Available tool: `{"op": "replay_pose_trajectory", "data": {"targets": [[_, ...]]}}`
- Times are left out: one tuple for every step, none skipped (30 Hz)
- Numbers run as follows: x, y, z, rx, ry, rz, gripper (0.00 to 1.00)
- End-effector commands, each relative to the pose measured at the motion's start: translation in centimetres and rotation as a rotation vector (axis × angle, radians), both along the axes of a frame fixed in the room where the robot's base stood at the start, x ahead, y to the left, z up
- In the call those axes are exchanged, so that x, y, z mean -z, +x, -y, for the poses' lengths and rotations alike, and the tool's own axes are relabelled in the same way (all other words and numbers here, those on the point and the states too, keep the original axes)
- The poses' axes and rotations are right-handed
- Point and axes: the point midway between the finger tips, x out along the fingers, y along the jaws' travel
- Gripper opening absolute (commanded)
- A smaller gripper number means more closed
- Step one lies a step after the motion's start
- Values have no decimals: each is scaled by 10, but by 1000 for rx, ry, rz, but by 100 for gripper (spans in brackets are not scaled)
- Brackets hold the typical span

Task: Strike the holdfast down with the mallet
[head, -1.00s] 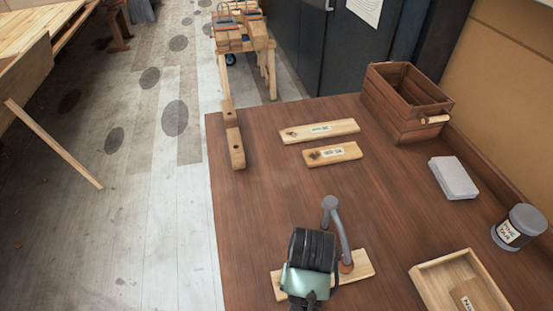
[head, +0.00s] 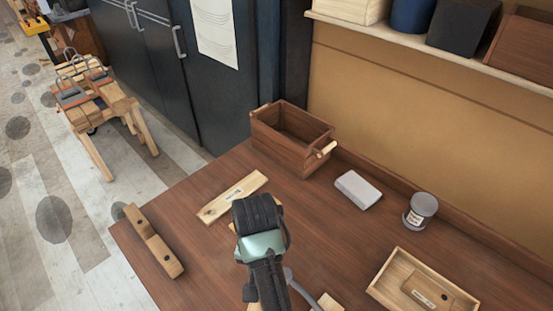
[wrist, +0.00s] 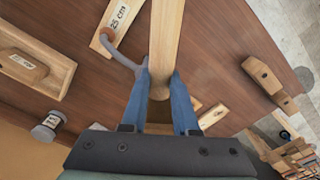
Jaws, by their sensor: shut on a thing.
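My gripper (wrist: 161,80) has blue fingers, shut on a pale wooden bar, seemingly the mallet's handle (wrist: 166,40). The bar runs out of the top of the wrist view, so no mallet head shows there. In the head view my gripper (head: 262,245) hangs over the bench and hides its fingertips; a bit of pale wood shows beneath it. The grey, curved holdfast (wrist: 122,57) is left of the handle in the wrist view. Its orange-brown pad lies over a pale board (wrist: 116,17) marked 25 cm. In the head view the holdfast (head: 303,292) is partly cut off at the bottom.
A brown crate (head: 292,140), a grey block (head: 358,190), a tar jar (head: 420,210) and a shallow wooden tray (head: 385,291) stand along the right. A loose board (head: 232,197) and a batten with holes (head: 153,241) lie left. A trestle (head: 100,105) stands beyond the bench.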

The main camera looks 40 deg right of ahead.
Motion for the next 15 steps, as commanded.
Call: {"op": "replay_pose_trajectory", "data": {"targets": [[-19,-2,11,52,-1,3,0],[-23,-4,17,78,-1,4,0],[-28,-5,22,107,-1,5,0],[-30,-6,26,125,-1,6,0],[-32,-7,28,141,-1,6,0],[-34,-8,31,156,-1,7,0],[-33,-9,33,163,-1,7,0],[-32,-9,34,169,-1,6,0],[-29,-9,34,174,0,6,0],[-26,-10,35,176,1,4,0],[-22,-10,35,177,1,4,0],[-17,-10,35,177,0,4,0],[-13,-10,34,177,1,4,0],[-10,-10,34,177,1,4,0],[-6,-10,35,176,1,4,0]]}}
